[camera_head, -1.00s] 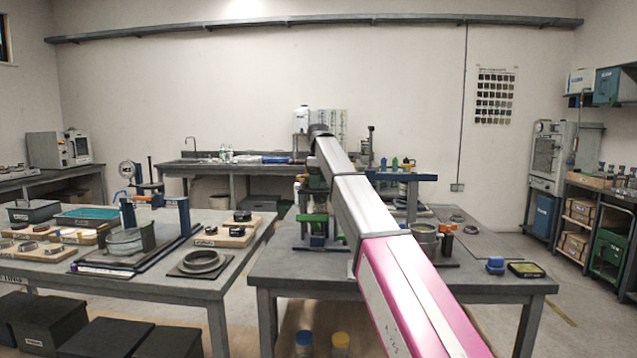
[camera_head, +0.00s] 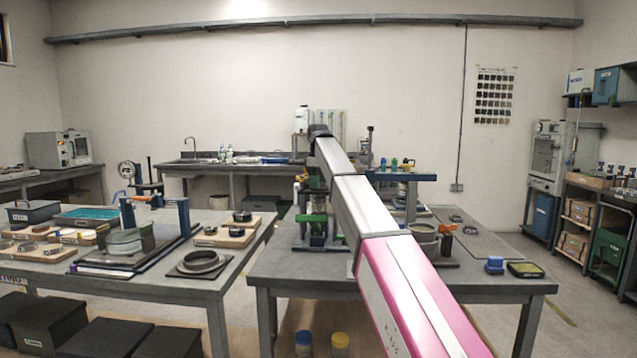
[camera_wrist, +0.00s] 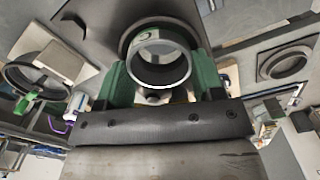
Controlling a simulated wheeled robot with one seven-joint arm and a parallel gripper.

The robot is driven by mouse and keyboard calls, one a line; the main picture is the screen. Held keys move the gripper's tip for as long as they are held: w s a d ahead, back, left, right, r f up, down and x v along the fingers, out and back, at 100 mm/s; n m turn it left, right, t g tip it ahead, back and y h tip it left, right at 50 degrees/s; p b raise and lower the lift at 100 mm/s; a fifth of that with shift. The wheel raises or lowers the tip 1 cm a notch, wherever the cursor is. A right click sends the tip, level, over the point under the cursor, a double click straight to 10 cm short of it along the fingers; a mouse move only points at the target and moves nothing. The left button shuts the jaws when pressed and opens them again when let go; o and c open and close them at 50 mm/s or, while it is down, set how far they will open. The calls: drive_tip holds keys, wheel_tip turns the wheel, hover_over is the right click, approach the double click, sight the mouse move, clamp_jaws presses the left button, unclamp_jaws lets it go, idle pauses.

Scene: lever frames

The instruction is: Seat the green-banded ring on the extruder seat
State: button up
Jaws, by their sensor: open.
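In the wrist view a grey metal ring (camera_wrist: 160,82) lies between the two green fingers of my gripper (camera_wrist: 160,85). The gripper is open, with its dark palm below the ring in the picture. In the head view my arm hides the gripper. A green and blue stand (camera_head: 316,212) is beside my arm on the middle table; I cannot tell whether it holds the extruder seat.
A grey ring on a dark square plate (camera_head: 203,261) sits on the left table, beside a board with dark parts (camera_head: 226,236). A blue-framed fixture (camera_head: 183,222) stands there too.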

drive_tip(key=shift+s+d+f, duration=0.1)
drive_tip(key=shift+s+f, duration=0.55)
drive_tip(key=shift+f, duration=0.05)
drive_tip(key=shift+c, duration=0.3)
drive_tip(key=shift+o, duration=1)
wheel_tip(320, 180, up, 12)
drive_tip(key=w, duration=0.1)
